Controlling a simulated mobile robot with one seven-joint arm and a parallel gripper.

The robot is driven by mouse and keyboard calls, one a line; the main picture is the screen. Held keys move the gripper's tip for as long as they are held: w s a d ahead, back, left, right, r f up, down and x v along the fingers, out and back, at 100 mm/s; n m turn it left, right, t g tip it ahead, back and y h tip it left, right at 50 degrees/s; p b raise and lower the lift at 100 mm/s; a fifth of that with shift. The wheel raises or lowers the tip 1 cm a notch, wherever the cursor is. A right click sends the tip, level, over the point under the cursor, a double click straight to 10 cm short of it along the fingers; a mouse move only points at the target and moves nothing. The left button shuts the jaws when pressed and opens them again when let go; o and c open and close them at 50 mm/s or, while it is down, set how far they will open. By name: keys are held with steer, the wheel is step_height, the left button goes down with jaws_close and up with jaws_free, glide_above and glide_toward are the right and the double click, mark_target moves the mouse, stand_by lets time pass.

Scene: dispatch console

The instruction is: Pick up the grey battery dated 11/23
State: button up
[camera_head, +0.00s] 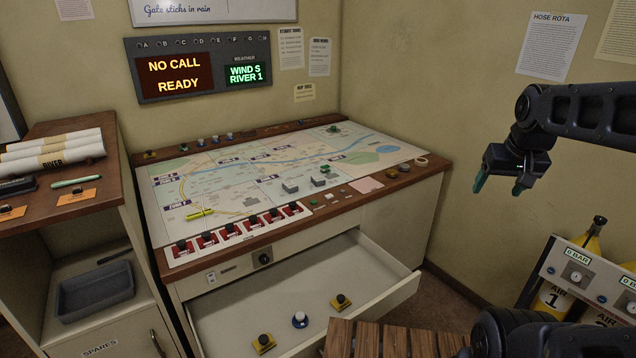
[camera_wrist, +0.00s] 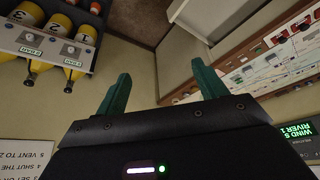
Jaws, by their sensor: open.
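My gripper (camera_head: 499,183) is open and empty, held up at the right in front of the wall, well apart from the console. Its two green fingers also show in the wrist view (camera_wrist: 163,78), with nothing between them. I cannot make out a grey battery or any 11/23 date in either view. Two small grey blocks, one at the left (camera_head: 290,187) and one at the right (camera_head: 319,181), lie on the map table (camera_head: 226,192), but I cannot tell what they are.
A grey tray (camera_head: 94,291) sits in the left cabinet. Air cylinders (camera_head: 553,298) stand at the right. A slatted wooden surface (camera_head: 395,340) is in front.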

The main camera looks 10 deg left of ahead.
steer(key=w+a+r+n, duration=0.15)
steer(key=w+a, duration=0.25)
steer(key=w, duration=0.6)
steer(key=w+a+r+n+y, duration=0.15)
steer(key=w+a, duration=0.35)
steer(key=w, duration=0.5)
steer(key=w+a+r+h, duration=0.15)
steer(key=w+a, duration=0.25)
steer(key=w, duration=0.6)
steer(key=n+g+y, duration=0.1)
steer(key=n+y, duration=0.2)
steer(key=n, duration=0.1)
glide_above(318, 178)
steer(key=s+d, duration=0.1)
step_height(318, 178, down, 33)
steer(key=shift+s+f, duration=0.15)
steer(key=x, duration=0.4)
steer(key=shift+s+d+f, duration=0.25)
steer(key=shift+f, duration=0.05)
steer(key=shift+w+a+f, duration=0.1)
steer(key=shift+w+f, duration=0.05)
steer(key=shift+f, duration=0.25)
